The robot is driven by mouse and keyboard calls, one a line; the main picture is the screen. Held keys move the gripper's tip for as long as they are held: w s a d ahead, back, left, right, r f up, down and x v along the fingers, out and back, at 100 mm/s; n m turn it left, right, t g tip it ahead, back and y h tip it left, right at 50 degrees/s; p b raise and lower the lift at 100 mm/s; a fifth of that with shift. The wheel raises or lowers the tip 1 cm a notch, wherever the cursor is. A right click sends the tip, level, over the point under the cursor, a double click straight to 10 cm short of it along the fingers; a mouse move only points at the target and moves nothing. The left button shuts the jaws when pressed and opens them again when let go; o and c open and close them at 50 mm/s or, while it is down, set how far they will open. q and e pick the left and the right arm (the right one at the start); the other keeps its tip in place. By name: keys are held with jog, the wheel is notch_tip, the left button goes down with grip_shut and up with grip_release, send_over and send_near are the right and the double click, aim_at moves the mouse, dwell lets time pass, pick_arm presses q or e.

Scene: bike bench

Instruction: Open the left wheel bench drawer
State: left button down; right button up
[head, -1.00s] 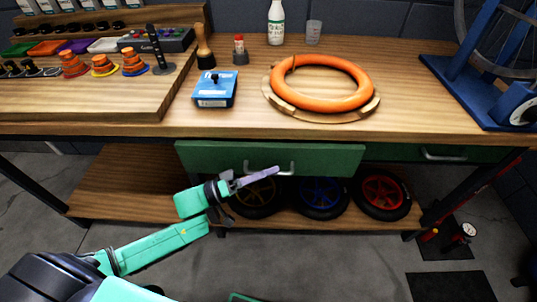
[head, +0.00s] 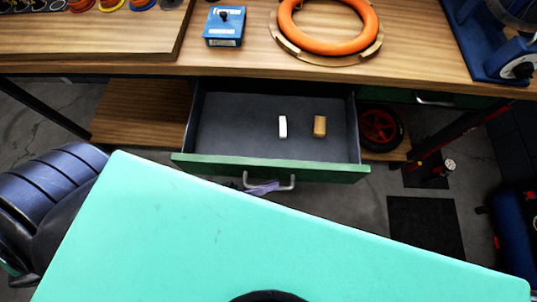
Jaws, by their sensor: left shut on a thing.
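The left wheel bench drawer (head: 270,168) is pulled out from under the bench top. Its green front, grey inside and silver handle (head: 291,183) show. Inside lie a small white block (head: 282,127) and a small tan block (head: 320,126). My left gripper (head: 262,187) is at the handle, and only its purple-grey fingers show. It is shut on the handle. My large teal arm part hides the rest of the gripper and the floor in front. My right gripper is not in view.
On the bench top (head: 400,30) are a blue box (head: 225,27), an orange ring (head: 330,45) on a wooden rim, and a blue stand (head: 490,50) at right. A wheel (head: 380,127) with a red hub sits on the lower shelf. A second drawer handle (head: 435,100) is at right.

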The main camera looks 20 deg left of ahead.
pick_arm(q)
jog(key=shift+s+d, duration=0.1)
jog(key=shift+s, duration=0.35)
jog(key=c, duration=0.9)
grip_release()
jog(key=b+v, duration=0.2)
jog(key=v, duration=1.2)
jog(key=shift+s+a+b, duration=0.1)
jog(key=shift+a+b, duration=0.2)
